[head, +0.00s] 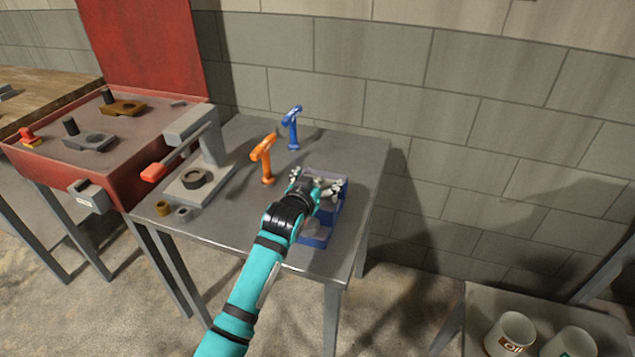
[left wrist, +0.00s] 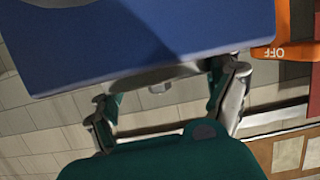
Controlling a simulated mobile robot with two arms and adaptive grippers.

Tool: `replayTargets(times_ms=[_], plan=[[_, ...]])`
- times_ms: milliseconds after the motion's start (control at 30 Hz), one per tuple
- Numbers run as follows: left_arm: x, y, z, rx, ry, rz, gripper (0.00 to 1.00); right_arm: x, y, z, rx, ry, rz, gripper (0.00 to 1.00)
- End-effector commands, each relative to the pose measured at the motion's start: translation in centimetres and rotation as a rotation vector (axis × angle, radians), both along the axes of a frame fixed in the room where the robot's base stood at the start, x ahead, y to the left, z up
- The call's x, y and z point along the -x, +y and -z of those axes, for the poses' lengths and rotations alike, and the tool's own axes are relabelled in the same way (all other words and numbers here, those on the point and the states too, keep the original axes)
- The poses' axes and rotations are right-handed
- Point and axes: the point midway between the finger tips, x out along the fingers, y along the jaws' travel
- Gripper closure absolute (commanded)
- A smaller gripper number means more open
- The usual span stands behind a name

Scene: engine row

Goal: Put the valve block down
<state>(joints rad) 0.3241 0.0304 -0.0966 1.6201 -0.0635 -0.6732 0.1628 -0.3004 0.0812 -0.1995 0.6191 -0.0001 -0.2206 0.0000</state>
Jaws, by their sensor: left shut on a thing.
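The blue valve block (head: 327,217) is at the right part of the grey metal table, partly hidden by my left gripper (head: 318,188). In the left wrist view the blue block (left wrist: 150,40) fills the top of the picture, with the fingers of my left gripper (left wrist: 170,95) reaching its edge. My left gripper is shut on the block. I cannot tell whether the block's underside touches the table. My right gripper is not in view.
A red bench (head: 150,140) adjoins at left. Two white pots (head: 510,335) are at lower right. A block wall stands behind.

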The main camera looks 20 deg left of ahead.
Motion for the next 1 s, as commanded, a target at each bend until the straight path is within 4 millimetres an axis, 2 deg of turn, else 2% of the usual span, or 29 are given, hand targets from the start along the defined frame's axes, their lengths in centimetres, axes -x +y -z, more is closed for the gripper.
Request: replayTargets(times_ms=[67,167,600,633,733,1000], plan=[[-0.1,0.0,0.2,0.001,-0.007,-0.001,0.71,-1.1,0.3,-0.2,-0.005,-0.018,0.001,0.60],[-0.1,0.0,0.3,0.001,-0.010,0.000,0.71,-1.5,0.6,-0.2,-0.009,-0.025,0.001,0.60],[0.0,0.0,1.1,0.001,-0.006,0.000,0.71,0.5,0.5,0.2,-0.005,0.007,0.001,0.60],[0.0,0.0,1.5,0.001,0.001,0.000,0.12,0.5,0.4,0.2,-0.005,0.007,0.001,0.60],[0.1,0.0,1.6,0.001,0.004,0.000,0.00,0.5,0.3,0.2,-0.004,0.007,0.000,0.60],[0.2,0.0,1.9,0.002,0.012,-0.001,0.00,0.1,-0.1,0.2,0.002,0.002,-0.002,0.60]])
